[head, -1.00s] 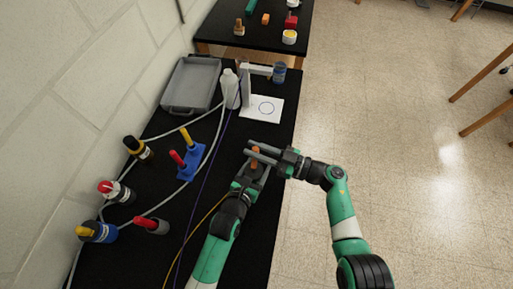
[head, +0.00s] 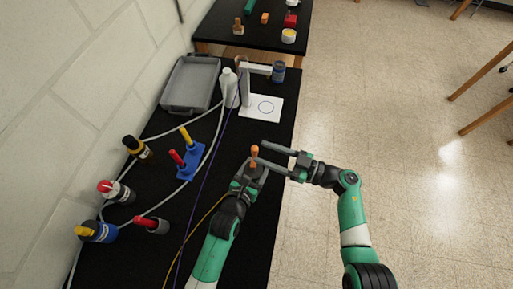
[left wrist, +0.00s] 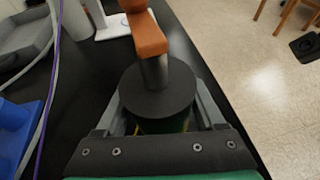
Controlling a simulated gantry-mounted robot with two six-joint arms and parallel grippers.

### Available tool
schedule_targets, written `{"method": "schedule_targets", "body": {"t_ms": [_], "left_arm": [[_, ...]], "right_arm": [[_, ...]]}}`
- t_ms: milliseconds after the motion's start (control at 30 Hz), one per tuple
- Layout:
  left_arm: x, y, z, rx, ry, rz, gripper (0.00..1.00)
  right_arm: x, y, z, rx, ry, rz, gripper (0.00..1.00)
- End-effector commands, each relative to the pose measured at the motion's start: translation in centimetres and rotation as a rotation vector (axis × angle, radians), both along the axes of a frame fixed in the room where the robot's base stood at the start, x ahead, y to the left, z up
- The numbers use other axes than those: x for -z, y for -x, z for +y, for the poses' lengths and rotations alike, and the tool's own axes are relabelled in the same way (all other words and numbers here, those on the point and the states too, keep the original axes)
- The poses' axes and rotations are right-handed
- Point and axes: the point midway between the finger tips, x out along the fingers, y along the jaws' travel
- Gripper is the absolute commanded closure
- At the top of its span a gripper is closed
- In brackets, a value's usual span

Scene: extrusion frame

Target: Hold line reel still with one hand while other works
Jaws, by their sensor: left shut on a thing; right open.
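The line reel shows in the left wrist view (left wrist: 158,92) as a dark round disc with a grey post and an orange handle on top. In the head view its orange handle (head: 254,152) stands up above my left gripper (head: 250,172). My left gripper is shut on the reel, one finger on each side; its lower part is partly hidden. My right gripper (head: 260,152) is open and empty, coming from the right. Its fingers point left, with the tips close to the orange handle; I cannot tell if they touch it.
A white stand (head: 258,108) with a marked circle, a white bottle (head: 230,90) and a grey tray (head: 190,85) are farther back. A blue holder (head: 190,165) and several capped bottles stand at left. Purple and yellow lines cross the black table.

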Motion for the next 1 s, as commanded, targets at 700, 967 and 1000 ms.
{"method": "schedule_targets", "body": {"t_ms": [700,967,1000], "left_arm": [[0.0,0.0,0.0,0.0,0.0,0.001,0.92],[0.0,0.0,0.0,0.0,0.0,0.001,0.92],[0.0,0.0,0.0,0.0,0.0,0.001,0.92]], "right_arm": [[0.0,3.5,-7.4,-0.001,0.0,0.001,0.45],[0.0,3.4,-7.4,-0.001,0.008,-0.014,0.45],[0.0,3.4,-7.4,-0.001,0.018,-0.036,0.45]]}}
